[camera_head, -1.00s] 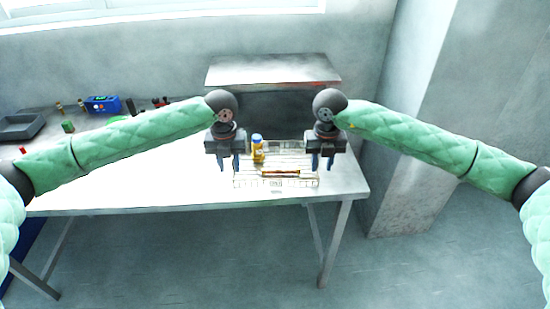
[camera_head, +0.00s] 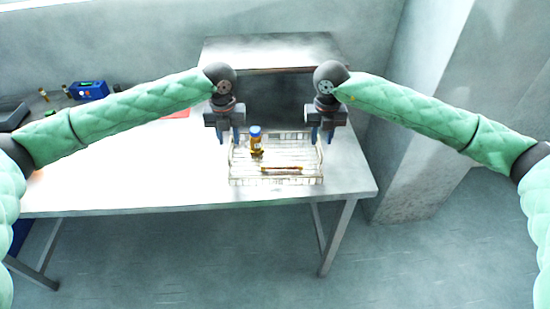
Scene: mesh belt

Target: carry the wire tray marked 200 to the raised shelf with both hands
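The wire tray (camera_head: 276,183) stands on the table in front of the raised shelf (camera_head: 272,50); no 200 mark is readable. In it, a brown bottle with a blue cap (camera_head: 255,140) stands at the back left, and a thin brown rod-like item (camera_head: 281,169) lies near the middle. My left gripper (camera_head: 229,140) is over the tray's back left corner, fingers apart. My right gripper (camera_head: 322,138) is over the back right corner, fingers apart. Whether the fingertips straddle or touch the side walls is unclear.
The table (camera_head: 150,175) is bare left of the tray. A blue device (camera_head: 89,91) and a dark tray (camera_head: 12,113) stand at the far left. A red flat thing (camera_head: 178,114) shows partly behind my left arm. A wall pillar (camera_head: 415,120) rises to the right.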

